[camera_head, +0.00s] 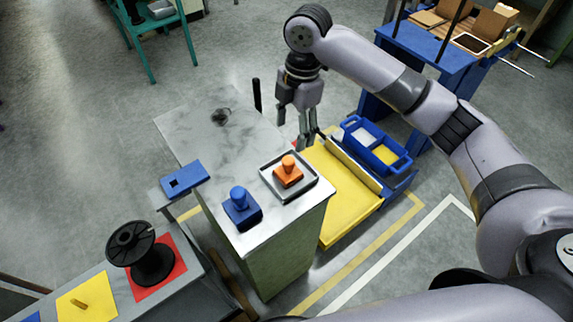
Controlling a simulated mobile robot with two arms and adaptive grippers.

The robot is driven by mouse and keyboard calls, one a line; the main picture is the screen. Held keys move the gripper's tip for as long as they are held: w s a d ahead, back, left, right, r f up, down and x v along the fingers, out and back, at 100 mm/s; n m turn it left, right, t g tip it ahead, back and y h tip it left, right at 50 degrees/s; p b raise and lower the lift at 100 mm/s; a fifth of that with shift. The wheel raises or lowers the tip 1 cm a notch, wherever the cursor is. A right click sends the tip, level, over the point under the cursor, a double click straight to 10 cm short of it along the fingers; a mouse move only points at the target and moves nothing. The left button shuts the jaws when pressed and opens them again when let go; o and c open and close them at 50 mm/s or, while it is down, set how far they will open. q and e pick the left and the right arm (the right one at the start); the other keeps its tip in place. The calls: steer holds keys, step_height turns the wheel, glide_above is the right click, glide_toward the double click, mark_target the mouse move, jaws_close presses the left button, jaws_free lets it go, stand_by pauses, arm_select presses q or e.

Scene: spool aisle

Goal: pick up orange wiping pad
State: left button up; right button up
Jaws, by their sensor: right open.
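The orange wiping pad (288,178), with a knob-shaped handle on top, sits in a shallow grey tray (264,181) on the front right part of a marble-topped cabinet (200,125). My right gripper (304,143) is open and empty. It points down beyond the tray in the picture, near the cabinet's right edge and apart from the pad. My left gripper does not show.
A blue pad (241,209) with a knob stands left of the tray. A blue plate (184,180) juts from the cabinet's left side. A black spool (142,256) stands on a red square. Right of the cabinet are a yellow platform (335,195) and a blue bin (396,165).

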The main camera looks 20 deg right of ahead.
glide_toward(287, 172)
steer(key=shift+a+f+p, duration=0.15)
steer(key=shift+f+p, duration=0.2)
steer(key=shift+f, duration=0.05)
step_height(287, 172, down, 4)
steer(key=shift+a+r, duration=0.15)
steer(key=shift+r, duration=0.1)
steer(key=shift+f, duration=0.15)
steer(key=shift+f+p, duration=0.3)
steer(key=shift+p, duration=0.05)
step_height(287, 172, down, 4)
steer(key=shift+w+a+r+p, duration=0.1)
steer(key=shift+a+r+p, duration=0.05)
steer(key=shift+p, duration=0.3)
steer(key=shift+f, duration=0.35)
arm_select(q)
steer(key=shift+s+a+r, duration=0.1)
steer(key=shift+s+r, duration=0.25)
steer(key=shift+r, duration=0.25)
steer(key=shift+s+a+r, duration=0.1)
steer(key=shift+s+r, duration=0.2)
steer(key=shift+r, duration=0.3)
arm_select(e)
steer(key=shift+f, duration=0.15)
steer(key=shift+c, duration=0.6)
